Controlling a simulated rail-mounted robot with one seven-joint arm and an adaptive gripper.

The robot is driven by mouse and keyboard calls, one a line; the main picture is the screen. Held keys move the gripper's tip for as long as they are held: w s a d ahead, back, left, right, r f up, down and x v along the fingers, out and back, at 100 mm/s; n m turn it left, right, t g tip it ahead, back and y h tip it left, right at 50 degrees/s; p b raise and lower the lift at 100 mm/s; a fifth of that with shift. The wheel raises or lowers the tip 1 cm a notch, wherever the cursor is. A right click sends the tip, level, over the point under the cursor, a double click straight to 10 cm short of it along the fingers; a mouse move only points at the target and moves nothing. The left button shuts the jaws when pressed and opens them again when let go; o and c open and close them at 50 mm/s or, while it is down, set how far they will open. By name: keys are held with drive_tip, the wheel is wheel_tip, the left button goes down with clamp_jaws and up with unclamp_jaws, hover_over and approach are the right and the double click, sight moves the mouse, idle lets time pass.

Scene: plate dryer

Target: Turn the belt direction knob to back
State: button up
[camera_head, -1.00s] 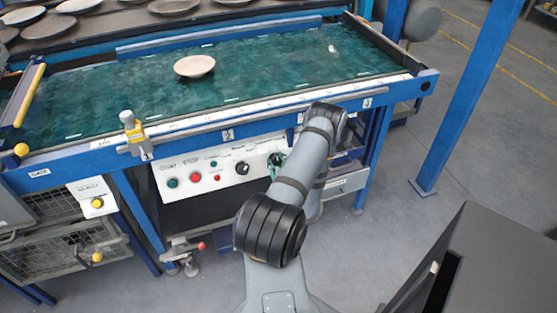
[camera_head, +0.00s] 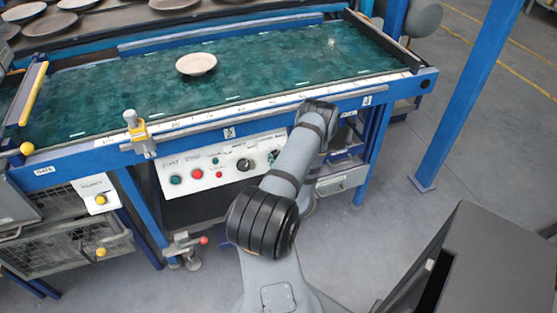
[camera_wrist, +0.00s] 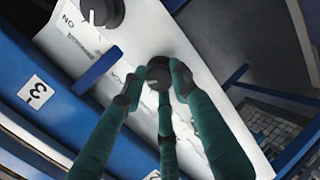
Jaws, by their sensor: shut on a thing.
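The white control panel (camera_head: 205,172) is on the front of the blue belt frame. In the wrist view a dark round knob (camera_wrist: 158,66) stands on the panel between the fingertips of my gripper (camera_wrist: 158,88). The teal fingers with dark tips are closed around this knob. In the head view my arm hides most of the gripper and the knob. A second black knob (camera_head: 243,164) is just left of my arm and also shows at the top of the wrist view (camera_wrist: 100,10). The panel's lettering near the held knob is unreadable, so its setting cannot be told.
Green, red and small buttons (camera_head: 195,174) sit on the panel's left. A plate (camera_head: 196,64) lies on the green belt (camera_head: 280,65) above. A blue post (camera_head: 468,95) and a dark grey box (camera_head: 465,255) stand at right. Open floor lies between them.

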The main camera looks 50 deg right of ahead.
drive_tip(key=shift+d+r, duration=0.1)
drive_tip(key=o, duration=1)
drive_tip(key=shift+o, duration=0.6)
drive_tip(key=v, duration=1.2)
drive_tip(key=x, duration=1.2)
